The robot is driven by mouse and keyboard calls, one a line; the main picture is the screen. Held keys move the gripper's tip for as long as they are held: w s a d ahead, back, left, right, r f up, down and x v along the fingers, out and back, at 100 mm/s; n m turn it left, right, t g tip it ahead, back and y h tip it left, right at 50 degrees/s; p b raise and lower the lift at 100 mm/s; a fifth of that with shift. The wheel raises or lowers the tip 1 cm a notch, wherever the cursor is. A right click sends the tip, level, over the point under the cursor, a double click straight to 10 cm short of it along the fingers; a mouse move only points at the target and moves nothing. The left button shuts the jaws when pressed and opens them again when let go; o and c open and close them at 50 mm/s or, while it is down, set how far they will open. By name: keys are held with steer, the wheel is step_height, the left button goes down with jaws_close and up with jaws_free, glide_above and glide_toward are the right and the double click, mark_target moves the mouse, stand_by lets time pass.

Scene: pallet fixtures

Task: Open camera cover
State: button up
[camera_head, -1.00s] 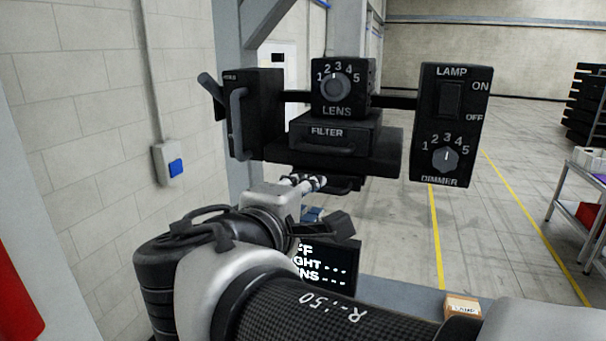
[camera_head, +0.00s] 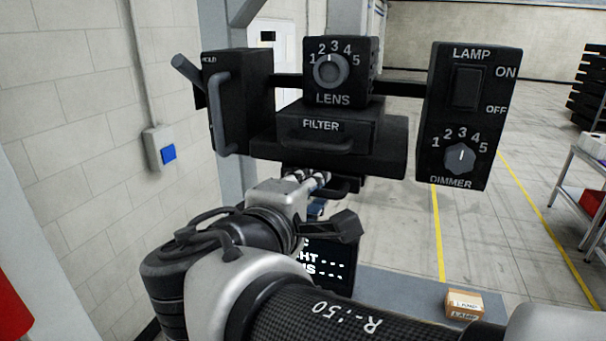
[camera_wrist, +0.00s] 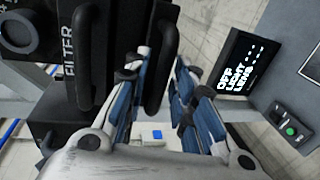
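The black camera unit (camera_head: 392,145) stands in front of me, with a LENS dial block (camera_head: 355,88), a FILTER drawer with a handle (camera_head: 325,145) and a HOLD box with an upright handle (camera_head: 219,115) on its left. A dark handle (camera_head: 343,187) sticks out under the unit. It seems to be the black bar in the wrist view (camera_wrist: 163,65). I cannot tell for sure which part is the cover. My gripper (camera_head: 322,180) is just below the unit. In the wrist view my gripper (camera_wrist: 162,60) has its blue-padded fingers apart, with the bar between or just beyond the tips; contact is unclear.
A LAMP and DIMMER panel (camera_head: 458,115) hangs at the unit's right. A dark text screen (camera_wrist: 240,75) and a box with a green button (camera_wrist: 290,131) lie right in the wrist view. A small carton (camera_head: 464,305) sits low right. The wall (camera_head: 75,130) is at left.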

jaws_close()
stand_by(0.3)
